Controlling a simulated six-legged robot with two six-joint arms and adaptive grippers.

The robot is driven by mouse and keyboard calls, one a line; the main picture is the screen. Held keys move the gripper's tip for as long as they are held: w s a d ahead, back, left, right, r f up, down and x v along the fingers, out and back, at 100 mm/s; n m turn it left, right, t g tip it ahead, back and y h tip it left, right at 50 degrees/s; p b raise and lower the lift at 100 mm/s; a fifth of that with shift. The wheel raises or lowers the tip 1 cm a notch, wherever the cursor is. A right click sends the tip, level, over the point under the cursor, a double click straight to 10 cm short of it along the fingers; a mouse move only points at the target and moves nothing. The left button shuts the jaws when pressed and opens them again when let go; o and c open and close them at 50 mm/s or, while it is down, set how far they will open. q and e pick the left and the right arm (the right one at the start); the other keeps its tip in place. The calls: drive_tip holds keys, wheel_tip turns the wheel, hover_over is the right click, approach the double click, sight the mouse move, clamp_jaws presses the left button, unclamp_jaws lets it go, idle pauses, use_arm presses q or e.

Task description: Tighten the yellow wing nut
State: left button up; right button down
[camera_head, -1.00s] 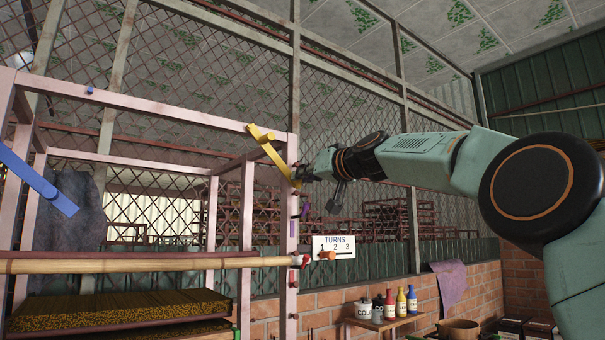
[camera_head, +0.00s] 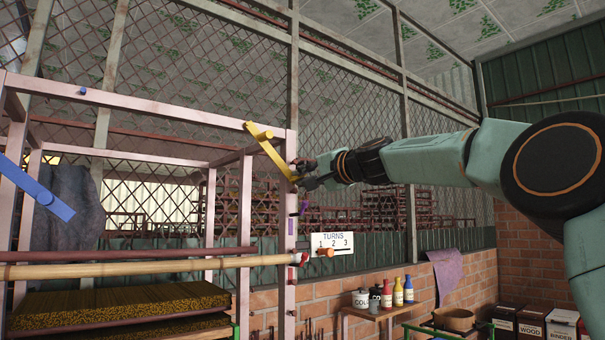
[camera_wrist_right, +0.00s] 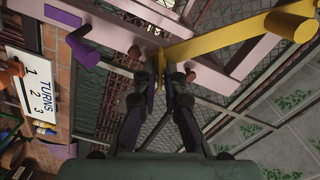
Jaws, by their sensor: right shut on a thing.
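The yellow wing nut (camera_head: 266,146) is a long flat yellow bar at the top right corner of the pink frame. It slants down to the right, with a round stub near its upper end. My right gripper (camera_head: 301,176) is shut on the bar's lower end. In the right wrist view, the yellow bar (camera_wrist_right: 225,42) runs from the upper right to the fingertips of the right gripper (camera_wrist_right: 165,72), which partly hide its end. My left gripper is not in view.
A blue bar (camera_head: 38,190) sits at the left of the pink frame (camera_head: 160,104). A TURNS card (camera_head: 333,241) with an orange pointer (camera_head: 325,253) and a purple peg (camera_head: 304,207) are below my gripper. Bottles stand on a shelf (camera_head: 385,313) lower right.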

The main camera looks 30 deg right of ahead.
drive_tip(key=shift+s+d+r+m, duration=0.1)
drive_tip(key=shift+m, duration=0.85)
drive_tip(key=shift+d+m, duration=0.1)
drive_tip(key=shift+m, duration=0.85)
